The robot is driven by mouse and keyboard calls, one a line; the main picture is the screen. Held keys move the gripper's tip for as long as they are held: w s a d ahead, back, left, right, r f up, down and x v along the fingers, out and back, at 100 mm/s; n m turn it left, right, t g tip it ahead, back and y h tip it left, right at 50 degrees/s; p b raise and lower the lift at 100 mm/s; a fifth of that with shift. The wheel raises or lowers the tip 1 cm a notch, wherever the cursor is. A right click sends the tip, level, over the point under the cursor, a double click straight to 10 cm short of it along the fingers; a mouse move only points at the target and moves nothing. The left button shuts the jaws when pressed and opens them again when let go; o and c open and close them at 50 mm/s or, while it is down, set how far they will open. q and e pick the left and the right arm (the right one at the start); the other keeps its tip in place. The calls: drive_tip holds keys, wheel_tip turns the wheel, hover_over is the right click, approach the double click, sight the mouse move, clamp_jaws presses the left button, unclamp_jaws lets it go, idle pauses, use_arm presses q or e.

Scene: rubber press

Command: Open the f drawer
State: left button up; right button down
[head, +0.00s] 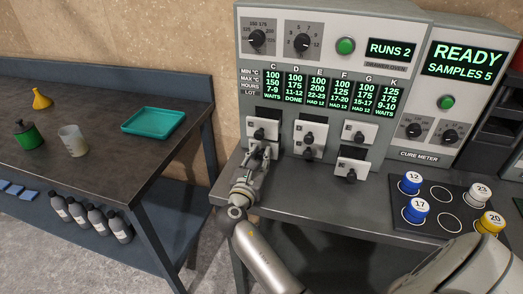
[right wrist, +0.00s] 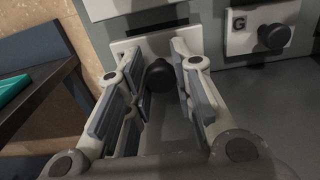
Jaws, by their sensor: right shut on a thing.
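My right gripper (head: 262,153) is at the lower-left drawer of the grey press cabinet (head: 326,45). In the right wrist view its two fingers (right wrist: 158,85) are on either side of a black knob (right wrist: 160,76) and shut on it. The knob belongs to a white drawer front (right wrist: 126,45), whose letter I cannot read. It lies left of the drawer marked G (right wrist: 240,25), so it appears to be the F drawer. A dark slot shows above this front, which appears to stand a little out. My left gripper is not in view.
Other knobbed drawers are to the right; the lower-right one (head: 353,163) stands out from the cabinet. A dark mat (head: 446,190) with numbered blue, white and yellow pots lies at the right. A side table with a teal tray (head: 154,121) stands at the left.

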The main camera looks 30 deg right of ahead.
drive_tip(key=c, duration=1.2)
unclamp_jaws()
drive_tip(key=v, duration=1.2)
drive_tip(key=shift+d, duration=0.1)
